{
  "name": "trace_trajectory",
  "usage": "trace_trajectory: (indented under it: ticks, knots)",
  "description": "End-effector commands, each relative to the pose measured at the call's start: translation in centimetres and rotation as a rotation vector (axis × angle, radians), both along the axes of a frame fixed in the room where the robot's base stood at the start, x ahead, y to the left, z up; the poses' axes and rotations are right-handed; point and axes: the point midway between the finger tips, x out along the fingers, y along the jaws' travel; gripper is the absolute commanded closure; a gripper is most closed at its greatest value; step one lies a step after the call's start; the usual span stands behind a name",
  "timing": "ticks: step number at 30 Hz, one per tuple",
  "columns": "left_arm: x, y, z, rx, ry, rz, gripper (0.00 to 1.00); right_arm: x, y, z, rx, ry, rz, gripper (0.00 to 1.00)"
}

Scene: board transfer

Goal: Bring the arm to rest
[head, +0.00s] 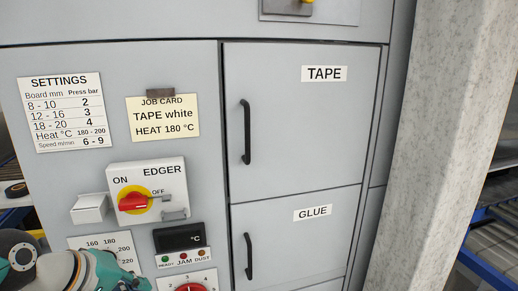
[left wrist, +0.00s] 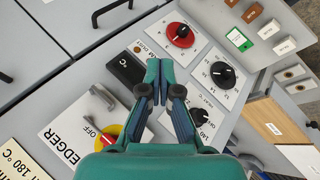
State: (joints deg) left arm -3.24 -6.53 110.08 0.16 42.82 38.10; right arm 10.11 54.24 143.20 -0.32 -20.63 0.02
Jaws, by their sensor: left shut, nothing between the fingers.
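My left gripper (left wrist: 160,66) shows in the left wrist view, with its teal fingers shut and nothing between them. It is in front of the machine's control panel, with the dark display (left wrist: 127,70) and the red knob (left wrist: 181,35) beyond its tips. I cannot tell how far the tips are from the panel. In the head view, parts of my left arm show at the bottom left, below the EDGER switch (head: 133,203), and its fingertips cannot be made out. My right gripper is in neither view.
The grey cabinet has a TAPE door (head: 300,120) and a GLUE door (head: 297,238), both closed, with dark handles. A job card (head: 162,117) and a settings sheet (head: 66,112) are on its front. A concrete pillar (head: 445,130) stands at the right.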

Motion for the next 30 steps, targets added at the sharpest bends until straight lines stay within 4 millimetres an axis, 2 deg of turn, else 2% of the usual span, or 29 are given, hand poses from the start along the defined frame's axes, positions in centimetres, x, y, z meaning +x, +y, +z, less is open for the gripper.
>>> trace_trajectory:
  ticks: [1, 4, 6, 8, 9, 12, 15, 18, 21, 24, 26, 30]
  knots:
    - [0.4, -0.5, -3.5, 0.004, 0.073, -0.009, 1.0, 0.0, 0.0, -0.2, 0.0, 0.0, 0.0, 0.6]
    - [0.7, -1.5, -10.8, 0.015, 0.212, -0.035, 1.0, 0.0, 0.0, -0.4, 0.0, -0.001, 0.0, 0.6]
    - [0.3, -2.2, -16.2, 0.022, 0.302, -0.058, 1.0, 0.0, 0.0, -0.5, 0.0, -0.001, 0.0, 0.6]
    - [-0.6, -2.9, -20.7, 0.027, 0.375, -0.084, 1.0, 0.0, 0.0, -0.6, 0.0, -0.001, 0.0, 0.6]
    - [-1.4, -3.3, -23.6, 0.029, 0.419, -0.104, 1.0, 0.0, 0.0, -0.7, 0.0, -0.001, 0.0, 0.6]
    - [-4.3, -4.6, -30.6, 0.032, 0.52, -0.161, 1.0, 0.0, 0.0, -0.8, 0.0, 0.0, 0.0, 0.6]
    - [-8.1, -6.0, -36.5, 0.031, 0.597, -0.227, 1.0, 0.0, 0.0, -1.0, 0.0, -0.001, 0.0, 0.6]
    - [-12.1, -7.3, -41.0, 0.029, 0.647, -0.297, 1.0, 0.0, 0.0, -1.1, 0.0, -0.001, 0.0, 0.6]
    - [-16.1, -8.6, -44.3, 0.03, 0.662, -0.375, 1.0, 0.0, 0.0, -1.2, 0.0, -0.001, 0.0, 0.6]
    - [-18.6, -9.6, -46.1, 0.05, 0.622, -0.454, 1.0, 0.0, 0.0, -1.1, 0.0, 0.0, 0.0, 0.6]
    - [-18.8, -9.7, -46.3, 0.072, 0.569, -0.486, 1.0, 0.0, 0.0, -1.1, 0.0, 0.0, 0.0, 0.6]
    - [-17.2, -9.5, -46.3, 0.132, 0.435, -0.529, 1.0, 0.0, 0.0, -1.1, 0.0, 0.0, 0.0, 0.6]
